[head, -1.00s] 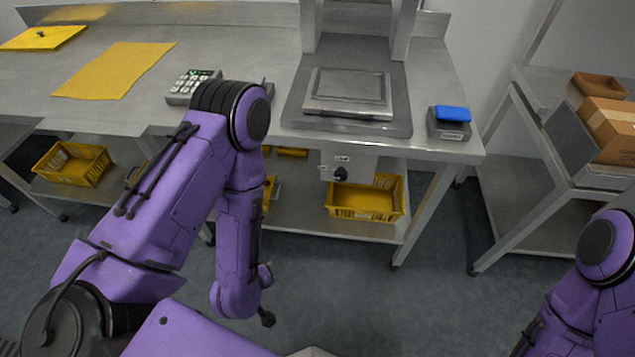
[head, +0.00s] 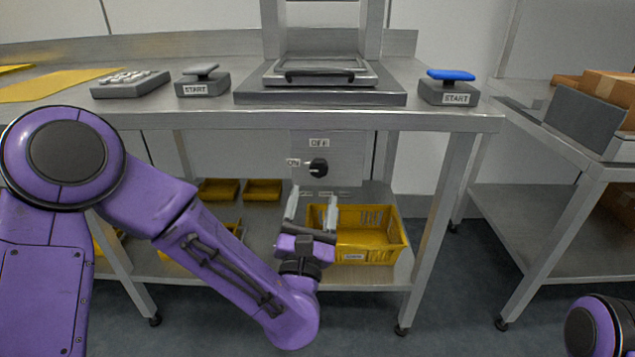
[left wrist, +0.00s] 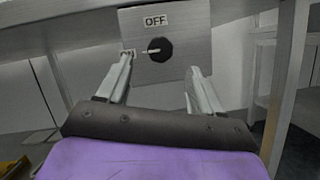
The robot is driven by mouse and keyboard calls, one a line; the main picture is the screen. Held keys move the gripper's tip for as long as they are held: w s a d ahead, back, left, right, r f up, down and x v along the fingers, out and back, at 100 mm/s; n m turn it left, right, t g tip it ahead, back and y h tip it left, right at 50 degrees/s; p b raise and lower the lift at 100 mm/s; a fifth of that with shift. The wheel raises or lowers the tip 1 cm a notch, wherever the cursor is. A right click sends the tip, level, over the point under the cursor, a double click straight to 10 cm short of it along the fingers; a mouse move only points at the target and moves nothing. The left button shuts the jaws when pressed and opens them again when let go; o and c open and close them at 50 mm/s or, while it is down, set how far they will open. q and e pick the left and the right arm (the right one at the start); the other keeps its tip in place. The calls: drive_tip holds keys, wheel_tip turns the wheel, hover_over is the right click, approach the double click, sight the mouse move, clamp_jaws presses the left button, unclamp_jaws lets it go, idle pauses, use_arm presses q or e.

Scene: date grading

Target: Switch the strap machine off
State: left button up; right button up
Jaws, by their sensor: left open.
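The strap machine (head: 320,97) stands on the steel table, with a flat plate under an upright frame. Its switch panel (head: 345,150) hangs below the table's front edge. A black rotary knob (head: 318,168) sits on it, with OFF above and ON to the left. In the left wrist view the knob (left wrist: 160,49) has its pale pointer toward the ON label at left. My left gripper (head: 313,207) is open and empty, just below and in front of the knob, apart from it. My right gripper is out of view; only part of my right arm shows.
Two START buttons, one grey-topped (head: 202,82) and one blue-topped (head: 449,88), flank the machine. A keypad (head: 131,83) lies at left. A yellow crate (head: 372,247) stands on the lower shelf behind my gripper. A side rack (head: 560,160) stands at right.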

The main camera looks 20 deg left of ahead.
sight(318, 172)
use_arm(q)
drive_tip(key=x, duration=0.7)
drive_tip(key=shift+f, duration=0.15)
drive_tip(key=shift+c, duration=0.3)
drive_tip(key=c, duration=1)
